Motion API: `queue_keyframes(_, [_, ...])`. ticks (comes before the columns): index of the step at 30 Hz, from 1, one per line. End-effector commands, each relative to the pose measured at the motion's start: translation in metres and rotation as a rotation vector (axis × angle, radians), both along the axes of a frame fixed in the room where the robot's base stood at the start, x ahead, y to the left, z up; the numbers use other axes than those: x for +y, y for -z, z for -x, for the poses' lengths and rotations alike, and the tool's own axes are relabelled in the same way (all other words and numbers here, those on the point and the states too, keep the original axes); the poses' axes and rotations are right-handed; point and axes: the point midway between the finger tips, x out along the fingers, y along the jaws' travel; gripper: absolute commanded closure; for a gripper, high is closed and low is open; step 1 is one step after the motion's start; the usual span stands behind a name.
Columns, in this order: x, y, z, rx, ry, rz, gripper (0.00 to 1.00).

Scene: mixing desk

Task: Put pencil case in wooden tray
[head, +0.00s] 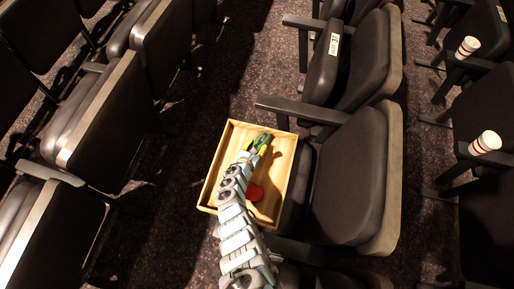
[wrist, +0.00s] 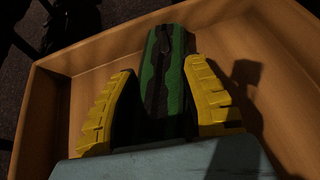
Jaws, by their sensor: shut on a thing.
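The pencil case looks green and black; in the wrist view the pencil case (wrist: 163,75) stands between the yellow fingers of my gripper (wrist: 165,72). My gripper is shut on it. In the head view the green case (head: 263,138) shows at the end of my arm, over the far part of the wooden tray (head: 281,165). The tray is a shallow, light brown box, and its walls show around the case in the wrist view (wrist: 47,105). I cannot tell whether the case touches the tray floor. My arm hides part of the tray.
A red object (head: 256,192) shows in the tray, right of my arm. Dark folding seats (head: 352,180) stand close on the right, and more seats (head: 110,125) on the left. Two striped cups (head: 485,142) (head: 467,47) are at the far right. Dark carpet lies between the seat rows.

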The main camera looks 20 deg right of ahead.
Motion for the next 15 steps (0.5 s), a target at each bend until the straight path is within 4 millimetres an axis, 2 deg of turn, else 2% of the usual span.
queue_keyframes(10, [0.0001,0.0025,-0.0004,-0.001,0.0,0.001,0.93])
queue_keyframes(11, [0.0001,0.0026,-0.0004,0.0,0.0,0.0,0.49])
queue_keyframes(13, [0.0,0.0018,-0.0002,0.0,0.0,0.0,0.29])
queue_keyframes(15, [0.0,0.0019,-0.0003,0.0,0.0,0.0,0.29])
